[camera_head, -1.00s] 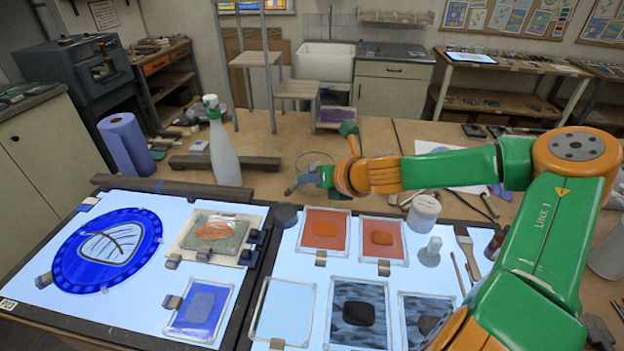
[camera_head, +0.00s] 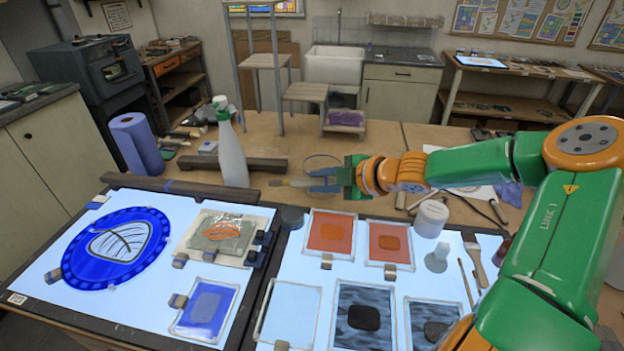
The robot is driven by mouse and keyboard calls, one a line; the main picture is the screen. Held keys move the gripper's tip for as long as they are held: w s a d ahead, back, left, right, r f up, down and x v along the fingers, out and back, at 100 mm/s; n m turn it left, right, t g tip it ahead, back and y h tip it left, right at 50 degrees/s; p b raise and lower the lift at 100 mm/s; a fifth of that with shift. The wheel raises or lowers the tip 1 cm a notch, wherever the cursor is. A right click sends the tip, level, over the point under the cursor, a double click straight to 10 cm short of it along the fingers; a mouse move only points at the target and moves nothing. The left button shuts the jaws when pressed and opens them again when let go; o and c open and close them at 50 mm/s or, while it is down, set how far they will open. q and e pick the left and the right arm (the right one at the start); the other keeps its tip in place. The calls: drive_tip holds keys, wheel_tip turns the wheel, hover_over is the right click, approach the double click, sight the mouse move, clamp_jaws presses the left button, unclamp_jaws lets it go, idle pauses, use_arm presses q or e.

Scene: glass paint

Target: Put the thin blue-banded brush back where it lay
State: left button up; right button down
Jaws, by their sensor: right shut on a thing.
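My right gripper (camera_head: 322,181) is beyond the back edge of the light table, above the wooden bench. It is shut on a thin brush (camera_head: 292,183), which lies roughly level and points left from the jaws. The part between the fingers is hidden, and I cannot make out a blue band at this size. Another thin brush (camera_head: 466,283) lies at the right of the light table (camera_head: 281,248), beside a wide flat brush (camera_head: 474,262). My left gripper is not in view.
A spray bottle (camera_head: 230,150) stands left of the gripper, with a blue paper roll (camera_head: 137,145) farther left. A white jar (camera_head: 431,219) and a small glass bottle (camera_head: 437,258) stand on the right. Framed glass samples (camera_head: 331,232) cover much of the light table.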

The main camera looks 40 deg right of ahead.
drive_tip(key=m, duration=0.4)
drive_tip(key=shift+t, duration=0.3)
drive_tip(key=shift+m, duration=0.9)
drive_tip(key=m+b, duration=0.1)
drive_tip(key=m, duration=0.1)
drive_tip(key=m+t+b, duration=0.1)
drive_tip(key=m+b, duration=0.1)
drive_tip(key=shift+f, duration=0.35)
drive_tip(key=shift+r+m+b, duration=0.1)
drive_tip(key=shift+m+b, duration=0.4)
drive_tip(key=shift+r, duration=0.3)
